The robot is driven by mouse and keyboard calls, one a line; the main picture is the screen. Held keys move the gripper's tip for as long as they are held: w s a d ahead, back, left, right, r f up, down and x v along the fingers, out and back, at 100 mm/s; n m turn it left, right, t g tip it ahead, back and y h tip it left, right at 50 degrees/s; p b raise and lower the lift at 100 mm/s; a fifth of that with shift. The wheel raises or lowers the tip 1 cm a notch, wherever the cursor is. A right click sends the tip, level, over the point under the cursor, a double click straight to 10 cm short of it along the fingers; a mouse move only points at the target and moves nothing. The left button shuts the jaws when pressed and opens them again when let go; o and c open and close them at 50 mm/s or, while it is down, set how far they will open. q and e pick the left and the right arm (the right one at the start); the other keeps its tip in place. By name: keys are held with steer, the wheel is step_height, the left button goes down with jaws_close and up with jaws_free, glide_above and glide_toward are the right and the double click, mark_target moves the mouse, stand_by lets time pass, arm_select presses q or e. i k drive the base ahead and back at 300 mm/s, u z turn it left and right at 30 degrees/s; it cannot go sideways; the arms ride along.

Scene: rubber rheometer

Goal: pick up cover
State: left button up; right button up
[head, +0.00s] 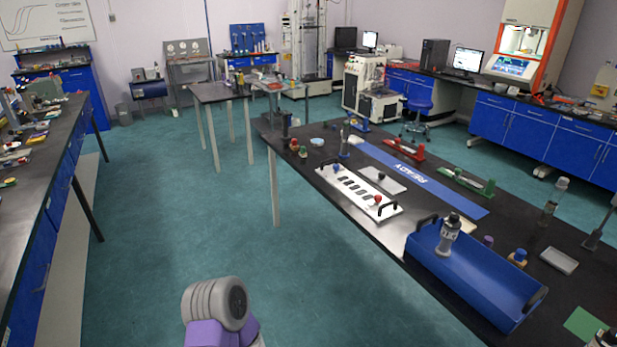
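A light grey flat plate (398,186) with a dark round knob lies on the black bench at the right and may be the cover; I cannot tell for sure. Beside it, nearer to me, lies a white plate (391,211) with a row of dark slots, a blue knob, a red knob and black handles at its ends. The two look apart. A grey and purple part of my own arm shows at the bottom. Neither of my grippers can be seen.
A blue tray (490,287) with black handles stands on the bench's near side, with a dark-capped bottle (448,235) at it. Red (404,149) and green (467,184) holders stand beyond. The floor left of the bench is clear.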

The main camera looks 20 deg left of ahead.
mark_target(380, 179)
steer(key=u, duration=0.45)
steer(key=i, duration=0.35)
steer(key=u, duration=0.95)
steer(key=i, duration=1.25)
steer(key=z, duration=0.7)
steer(key=i, duration=0.85)
steer(key=z, duration=0.9)
